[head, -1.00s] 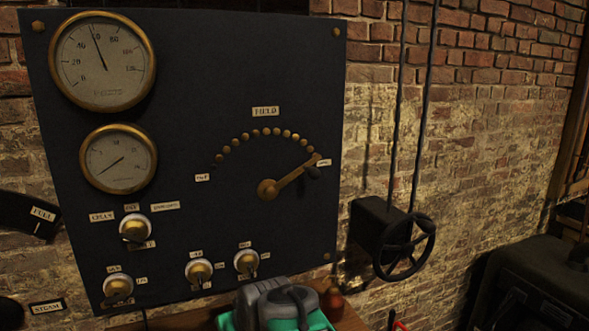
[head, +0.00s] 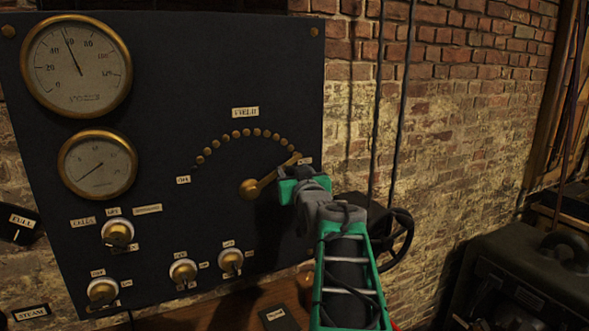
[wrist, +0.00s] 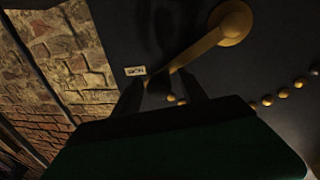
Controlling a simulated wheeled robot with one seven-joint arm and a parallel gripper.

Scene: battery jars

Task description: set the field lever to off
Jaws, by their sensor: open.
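The brass field lever (head: 266,181) on the dark panel (head: 200,75) points up and right from its round hub, its tip by the right end of the contact-stud arc. The OFF label (head: 183,180) is at the arc's left end. My gripper (head: 287,181) is in front of the lever's outer part and hides its dark handle in the head view. In the wrist view the lever (wrist: 205,43) runs down-left from its hub, and my open gripper (wrist: 160,88) has its two dark fingers on either side of the handle. I cannot tell whether they touch it.
Two brass gauges (head: 76,64) and several small knobs (head: 117,233) are on the panel's left and lower parts. A black handwheel (head: 402,238) is right of the panel, partly behind my arm. Vertical rods (head: 399,110) run above it. A wooden ledge (head: 225,314) is below.

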